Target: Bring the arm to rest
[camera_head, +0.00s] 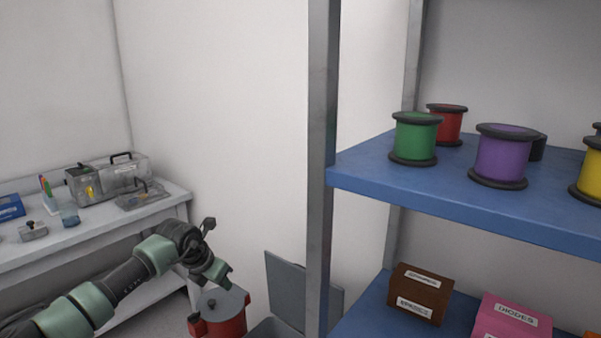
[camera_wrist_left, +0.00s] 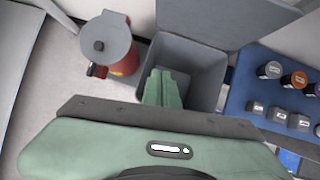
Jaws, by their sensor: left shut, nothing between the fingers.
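My left arm (camera_head: 140,262) comes in from the lower left of the head view, dark with pale green bands. It bends downward at the wrist. My left gripper (camera_head: 221,274) hangs just above the red can with a grey lid (camera_head: 225,318). In the left wrist view, the green fingers of the left gripper (camera_wrist_left: 164,80) are together and empty, in front of the open grey bin (camera_wrist_left: 205,65). The red can (camera_wrist_left: 122,62) stands beside that bin. My right gripper is in neither view.
A blue shelf (camera_head: 450,205) with wire spools stands at right, behind a grey post (camera_head: 321,170). Boxes sit on its lower level. A white bench (camera_head: 95,230) with tools and cases is at left. The bin's raised grey lid (camera_head: 285,290) is beside the can.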

